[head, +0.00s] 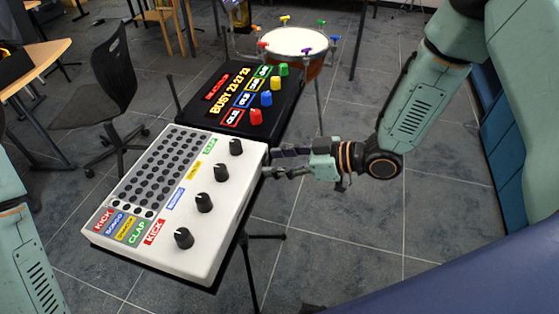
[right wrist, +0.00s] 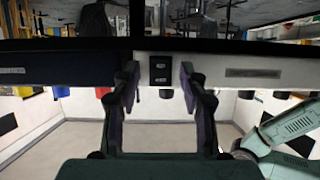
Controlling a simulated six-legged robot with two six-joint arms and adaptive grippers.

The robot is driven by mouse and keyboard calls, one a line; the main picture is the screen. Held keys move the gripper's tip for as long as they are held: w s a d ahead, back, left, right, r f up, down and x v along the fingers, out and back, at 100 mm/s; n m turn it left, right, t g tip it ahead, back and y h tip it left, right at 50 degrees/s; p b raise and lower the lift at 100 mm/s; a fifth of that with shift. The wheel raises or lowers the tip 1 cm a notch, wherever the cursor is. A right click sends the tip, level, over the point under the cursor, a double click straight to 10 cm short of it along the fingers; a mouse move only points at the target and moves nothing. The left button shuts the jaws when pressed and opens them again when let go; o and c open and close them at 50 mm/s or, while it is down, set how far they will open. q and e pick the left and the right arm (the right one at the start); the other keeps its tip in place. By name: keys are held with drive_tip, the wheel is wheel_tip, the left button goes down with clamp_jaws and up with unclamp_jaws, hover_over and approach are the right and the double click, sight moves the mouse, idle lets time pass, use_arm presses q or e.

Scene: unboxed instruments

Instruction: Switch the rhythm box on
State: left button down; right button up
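The rhythm box (head: 215,250) is a white slab with a grid of dark pads, black knobs and coloured labels, in the middle left of the head view. My right gripper (head: 270,163) is at its right side, near the far right corner. In the right wrist view, which looks upside down, a small black switch (right wrist: 160,69) sits on the box's side wall (right wrist: 225,72). My right gripper's fingers (right wrist: 159,82) are apart, one on each side of the switch, with nothing between them. I cannot tell whether they touch the wall. My left gripper is out of view.
A black box (head: 205,100) with a lit display and coloured knobs stands just behind the rhythm box. A drum (head: 300,42) is farther back. A black chair (head: 105,85) and wooden table (head: 40,60) are at left. The tiled floor (head: 340,255) at right is open.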

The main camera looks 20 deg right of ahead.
drive_tip(key=shift+a, duration=0.15)
drive_tip(key=c, duration=0.4)
clamp_jaws()
drive_tip(key=f+y+b, duration=0.1)
drive_tip(key=b, duration=0.2)
drive_tip(key=shift+t, duration=0.4)
drive_tip(key=shift+t+y+b, duration=0.4)
drive_tip(key=shift+y+b, duration=0.3)
drive_tip(key=shift+o, duration=2.3)
unclamp_jaws()
drive_tip(key=shift+r, duration=0.1)
